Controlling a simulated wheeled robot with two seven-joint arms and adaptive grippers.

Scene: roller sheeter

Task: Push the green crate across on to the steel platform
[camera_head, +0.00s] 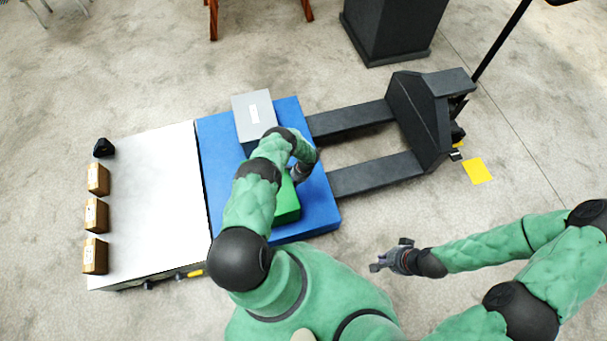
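The green crate (287,207) sits on the blue pallet deck (318,212), partly hidden under my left arm. The steel platform (155,190) is the pale flat surface to the left, beside the blue deck with a thin dark gap between them. My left gripper (298,175) is at the crate's upper right side; whether it touches the crate and how its fingers stand cannot be made out. My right gripper (380,262) hangs over the floor to the right of the deck, apart from everything, with its fingers spread and empty.
A grey box (254,118) stands on the blue deck behind the crate. Several small brown blocks (97,215) line the platform's far left edge. A dark pallet jack (420,120) has its forks at the deck's right side.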

